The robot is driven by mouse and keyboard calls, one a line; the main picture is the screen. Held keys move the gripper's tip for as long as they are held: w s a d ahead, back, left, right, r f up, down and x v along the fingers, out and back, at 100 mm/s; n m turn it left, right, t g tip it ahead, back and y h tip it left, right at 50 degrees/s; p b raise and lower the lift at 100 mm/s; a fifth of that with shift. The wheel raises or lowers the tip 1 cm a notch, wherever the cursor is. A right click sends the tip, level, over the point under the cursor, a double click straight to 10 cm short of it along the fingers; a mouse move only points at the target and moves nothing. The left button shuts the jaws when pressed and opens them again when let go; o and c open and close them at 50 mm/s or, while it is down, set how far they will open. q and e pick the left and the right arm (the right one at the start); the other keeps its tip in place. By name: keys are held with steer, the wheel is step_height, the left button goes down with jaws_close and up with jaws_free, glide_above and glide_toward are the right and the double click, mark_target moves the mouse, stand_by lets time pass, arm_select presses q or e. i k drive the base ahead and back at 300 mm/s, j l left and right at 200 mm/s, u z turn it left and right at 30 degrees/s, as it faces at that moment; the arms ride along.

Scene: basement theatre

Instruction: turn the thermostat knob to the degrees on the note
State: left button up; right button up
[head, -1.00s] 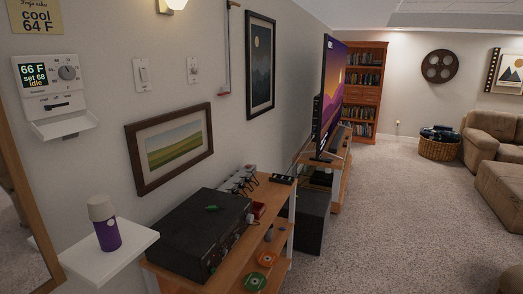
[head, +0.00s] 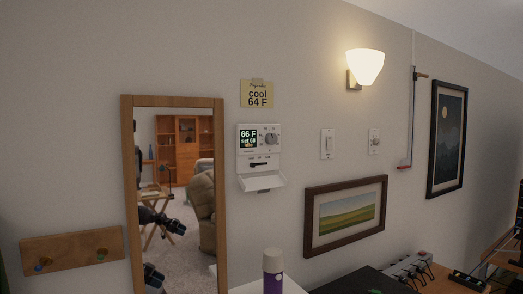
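The white thermostat (head: 260,156) is on the wall near the middle of the head view. Its display (head: 248,139) reads 66 F, set 68, idle. The round grey knob (head: 271,139) is right of the display. A slider (head: 264,163) sits below, and an open flap (head: 263,183) sticks out at the bottom. The yellow note (head: 257,94) above it reads cool 64 F. Neither of my grippers shows directly; dark arm parts appear only as a reflection in the mirror.
A wood-framed mirror (head: 221,200) hangs left of the thermostat. A purple and white bottle (head: 272,268) stands on a white shelf (head: 247,288) below. A framed landscape (head: 345,214), light switches (head: 327,144) and a lit wall lamp (head: 365,67) are to the right.

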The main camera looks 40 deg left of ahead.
mark_target(270, 138)
steer(key=i+j+u, duration=0.1)
steer(key=u, duration=0.3)
steer(key=i+u, duration=0.1)
steer(key=u, duration=0.3)
steer(key=i+j+u, duration=0.1)
steer(key=u, duration=0.35)
